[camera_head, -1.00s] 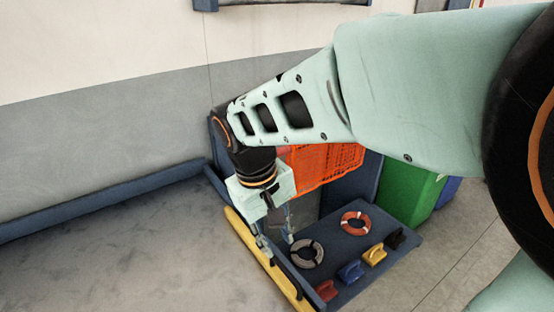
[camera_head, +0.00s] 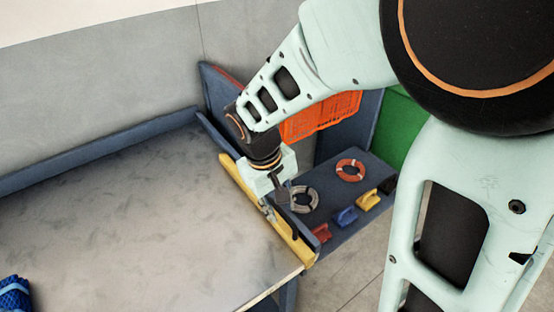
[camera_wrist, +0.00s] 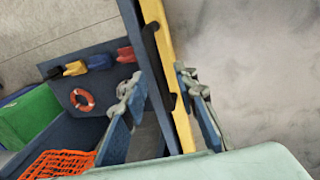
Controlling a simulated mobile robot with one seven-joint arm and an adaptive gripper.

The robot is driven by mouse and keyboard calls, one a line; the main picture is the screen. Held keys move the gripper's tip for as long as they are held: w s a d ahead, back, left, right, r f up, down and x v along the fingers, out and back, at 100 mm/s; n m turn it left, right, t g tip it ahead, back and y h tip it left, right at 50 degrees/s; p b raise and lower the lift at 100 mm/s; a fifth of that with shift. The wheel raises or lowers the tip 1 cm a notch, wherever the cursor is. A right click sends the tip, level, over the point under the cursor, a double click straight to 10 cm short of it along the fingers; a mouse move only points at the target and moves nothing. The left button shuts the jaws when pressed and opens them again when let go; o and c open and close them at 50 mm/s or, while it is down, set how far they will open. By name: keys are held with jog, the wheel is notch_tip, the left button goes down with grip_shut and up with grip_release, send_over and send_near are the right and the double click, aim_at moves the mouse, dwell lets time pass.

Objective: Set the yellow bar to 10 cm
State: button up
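The yellow bar (camera_head: 238,180) runs along the right edge of the grey table, and in the wrist view the bar (camera_wrist: 165,50) passes between my finger tips. A dark handle (camera_wrist: 149,42) is on its side, with another dark piece lower down, partly hidden. My gripper (camera_head: 272,208) is low over the middle of the bar and points down. In the wrist view my gripper (camera_wrist: 156,82) is open, one finger on each side of the bar. I cannot tell whether a finger touches it. No scale marks can be read.
The grey table top (camera_head: 130,215) is largely clear, with a blue net (camera_head: 14,295) at its near left. Right of the bar, a dark blue shelf (camera_head: 325,195) holds ring buoys and several small coloured blocks. An orange crate (camera_head: 320,118) and a green bin (camera_head: 400,130) stand behind.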

grip_shut()
jog(key=s+a+b, duration=0.1)
jog(key=s+a, duration=0.4)
jog(key=a, duration=0.2)
jog(key=shift+a+b, duration=0.35)
jog(key=shift+a, duration=0.05)
grip_release()
jog(key=shift+d, duration=0.1)
notch_tip(320, 180, up, 8)
jog(key=a, duration=0.1)
jog(key=shift+s+a+f, duration=0.15)
jog(key=shift+s, duration=0.3)
